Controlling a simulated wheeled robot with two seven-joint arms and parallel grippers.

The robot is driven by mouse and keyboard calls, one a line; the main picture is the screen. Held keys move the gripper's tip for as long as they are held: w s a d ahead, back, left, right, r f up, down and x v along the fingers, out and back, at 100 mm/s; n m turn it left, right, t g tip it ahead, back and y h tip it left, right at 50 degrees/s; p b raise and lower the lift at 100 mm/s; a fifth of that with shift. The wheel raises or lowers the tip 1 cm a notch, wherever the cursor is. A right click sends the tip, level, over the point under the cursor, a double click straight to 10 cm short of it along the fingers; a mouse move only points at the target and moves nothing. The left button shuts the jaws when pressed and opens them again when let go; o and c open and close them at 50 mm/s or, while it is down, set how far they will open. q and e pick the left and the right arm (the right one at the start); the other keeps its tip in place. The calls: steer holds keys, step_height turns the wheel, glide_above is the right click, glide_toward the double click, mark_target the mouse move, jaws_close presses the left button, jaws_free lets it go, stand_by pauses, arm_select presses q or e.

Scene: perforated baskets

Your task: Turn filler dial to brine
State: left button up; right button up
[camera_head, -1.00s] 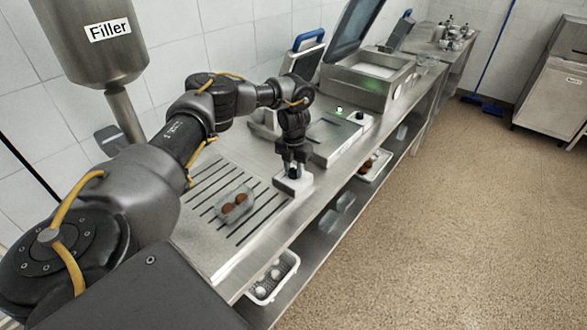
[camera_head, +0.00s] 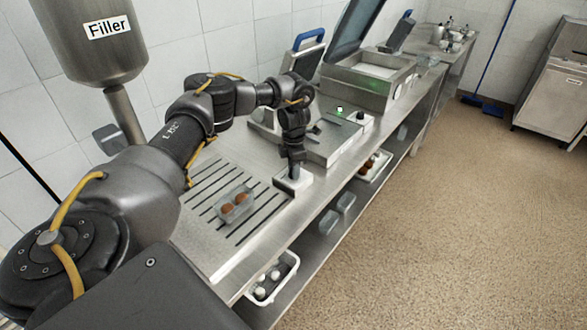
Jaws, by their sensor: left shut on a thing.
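The filler is a grey metal hopper (camera_head: 88,60) with a "Filler" label, at the upper left, with a pipe running down to the counter. A small white control box (camera_head: 302,186) sits at the counter's front edge. My left gripper (camera_head: 294,174) points down onto the top of this box and is shut on the dark dial there. The fingers mostly hide the dial, so I cannot read its setting. My right gripper is not in view.
A clear tray (camera_head: 247,211) with brown round items lies on the slotted counter section. A white basket (camera_head: 294,266) stands on the lower shelf. Behind the gripper is a metal machine with a green light (camera_head: 339,110). The floor (camera_head: 450,220) to the right is clear.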

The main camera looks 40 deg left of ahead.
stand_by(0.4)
arm_select(q)
steer(key=o, duration=1)
steer(key=shift+c, duration=0.2)
step_height(320, 180, up, 3)
steer(key=shift+w+f+b, duration=0.1)
steer(key=shift+b, duration=0.4)
step_height(320, 180, up, 8)
steer(key=shift+p, duration=0.3)
